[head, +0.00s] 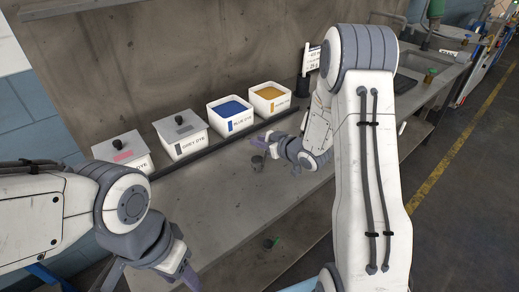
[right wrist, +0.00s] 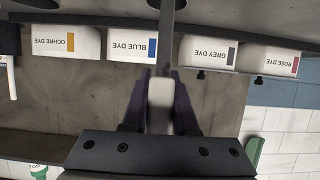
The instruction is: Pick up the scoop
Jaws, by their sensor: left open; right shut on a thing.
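The scoop (head: 257,163) shows in the head view as a small dark grey cup at my right gripper (head: 268,143), over the middle of the bench in front of the dye tubs. In the right wrist view, the dark fingers (right wrist: 160,100) are shut on its pale handle, and a dark grey shaft (right wrist: 168,40) runs up from it past the top edge. I cannot tell whether the cup touches the bench. My left gripper (head: 152,278) is at the bottom left of the head view, open and empty, partly cut off by the picture edge.
Along the wall stand the open blue dye tub (head: 240,126), the open ochre dye tub (head: 279,108), the lidded grey dye tub (head: 187,147) and the lidded rose dye tub (head: 132,163). A scale display (head: 311,61) stands behind.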

